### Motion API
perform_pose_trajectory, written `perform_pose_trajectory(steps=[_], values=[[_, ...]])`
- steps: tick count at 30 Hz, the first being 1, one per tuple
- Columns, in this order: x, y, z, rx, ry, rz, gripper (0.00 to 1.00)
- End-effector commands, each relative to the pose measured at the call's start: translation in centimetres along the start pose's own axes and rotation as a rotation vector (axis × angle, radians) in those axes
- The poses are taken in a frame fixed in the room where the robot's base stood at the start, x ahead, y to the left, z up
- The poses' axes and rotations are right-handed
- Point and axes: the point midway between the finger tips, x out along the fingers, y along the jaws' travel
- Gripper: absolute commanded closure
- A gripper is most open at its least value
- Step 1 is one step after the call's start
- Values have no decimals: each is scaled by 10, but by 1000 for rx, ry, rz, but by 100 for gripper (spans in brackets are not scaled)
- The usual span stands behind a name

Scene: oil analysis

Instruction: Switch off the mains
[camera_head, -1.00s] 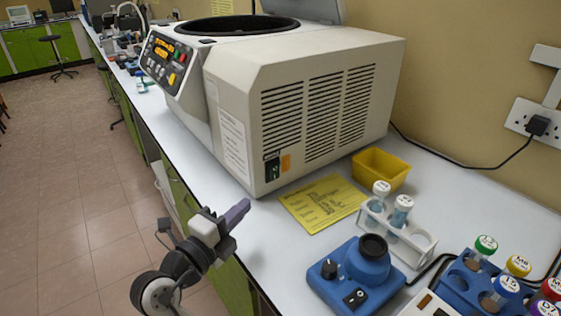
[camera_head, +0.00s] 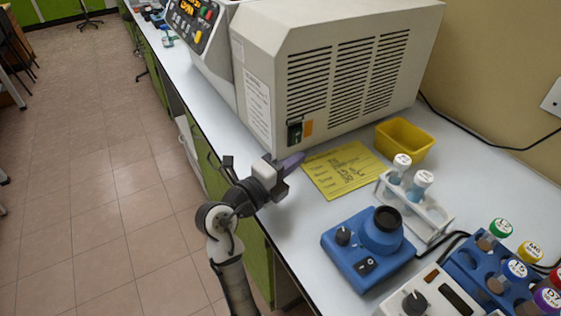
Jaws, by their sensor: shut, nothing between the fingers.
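The large cream centrifuge (camera_head: 345,85) stands on the white bench. My gripper (camera_head: 293,161), with purple-grey fingers, is shut and empty. It is just below the switch in the picture, over the bench's front edge, and appears apart from the machine. A wall socket (camera_head: 553,97) shows only partly at the right edge.
A yellow paper sheet (camera_head: 345,170) and yellow tray (camera_head: 402,138) lie by the machine. A blue mixer (camera_head: 368,250), white tube rack (camera_head: 432,216) and blue tube rack (camera_head: 470,268) stand to the right. A black cable (camera_head: 480,145) runs along the wall. Open floor is left.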

Motion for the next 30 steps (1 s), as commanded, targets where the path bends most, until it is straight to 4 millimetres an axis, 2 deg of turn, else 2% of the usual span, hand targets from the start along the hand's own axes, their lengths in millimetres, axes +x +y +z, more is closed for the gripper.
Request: perform_pose_trajectory(steps=[3, 5, 6, 9, 15, 30], values=[[27, -6, 0, -2, 3, 1, 100], [39, -5, 0, -3, 3, 1, 100], [42, -6, 6, -2, -1, 2, 100], [44, -5, 23, 0, -3, 2, 100], [48, -2, 37, 0, -1, 1, 100], [48, 2, 41, -16, -1, 4, 100]])
